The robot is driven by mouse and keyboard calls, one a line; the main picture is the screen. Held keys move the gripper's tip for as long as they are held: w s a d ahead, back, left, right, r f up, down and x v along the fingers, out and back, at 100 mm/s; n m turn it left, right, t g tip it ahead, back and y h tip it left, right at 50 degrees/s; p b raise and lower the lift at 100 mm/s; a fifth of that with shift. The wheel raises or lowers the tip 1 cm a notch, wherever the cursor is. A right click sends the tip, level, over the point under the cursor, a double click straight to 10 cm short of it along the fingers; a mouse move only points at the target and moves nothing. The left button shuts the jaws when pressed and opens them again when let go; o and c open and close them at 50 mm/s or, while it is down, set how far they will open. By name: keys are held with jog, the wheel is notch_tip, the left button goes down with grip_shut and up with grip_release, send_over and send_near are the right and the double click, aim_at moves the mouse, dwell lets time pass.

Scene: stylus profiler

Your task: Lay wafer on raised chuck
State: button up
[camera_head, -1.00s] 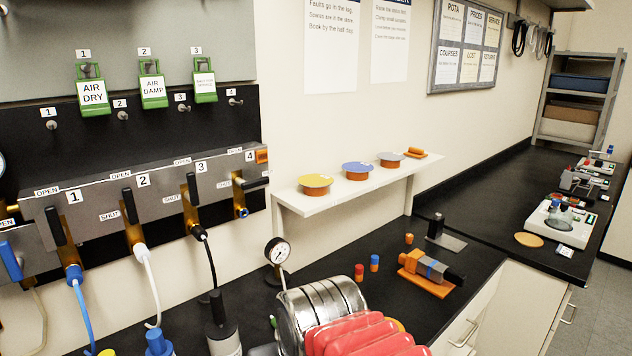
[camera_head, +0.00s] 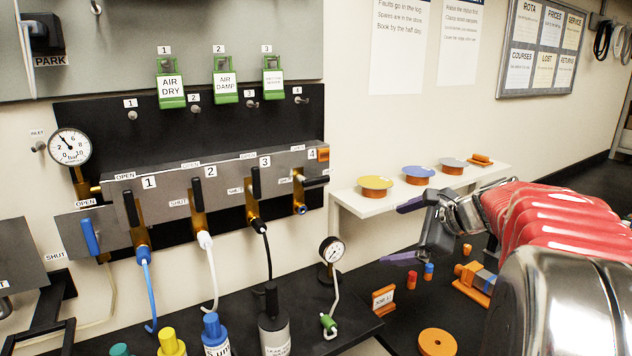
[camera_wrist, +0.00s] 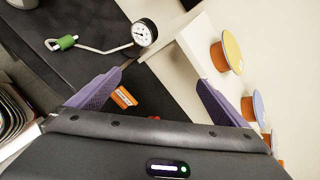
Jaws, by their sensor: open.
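Three round discs that look like wafers lie on orange stands on a white wall shelf (camera_head: 356,206): a yellow disc (camera_head: 376,182), a blue disc (camera_head: 418,171) and a grey disc (camera_head: 454,161). My gripper (camera_head: 402,231) is open and empty, with purple fingers, in front of the shelf and a little below the discs. In the wrist view my gripper (camera_wrist: 160,80) has its fingers wide apart, with the yellow disc (camera_wrist: 233,50) outside them, up to the right. The raised chuck cannot be made out in the current views.
A pressure gauge on a stand (camera_head: 331,250) rises from the black bench left of my gripper. A valve panel (camera_head: 225,185) with hoses and bottles fills the left. An orange ring (camera_head: 437,342), small cylinders (camera_head: 429,270) and an orange block (camera_head: 383,297) occupy the bench below.

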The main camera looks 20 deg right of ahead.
jog(key=w+d+r+m+t, duration=0.2)
jog(key=w+d+r+m, duration=0.1)
jog(key=d+r+m, duration=0.15)
jog(key=m+t, duration=0.2)
jog(key=m, duration=0.3)
send_near(376, 182)
jog(key=v, duration=0.3)
jog(key=shift+r, duration=0.25)
jog(key=shift+x, duration=4.35)
jog(key=shift+f, duration=0.1)
jog(key=shift+x, duration=2.6)
jog(key=shift+s+f, duration=0.1)
jog(key=shift+f, duration=0.05)
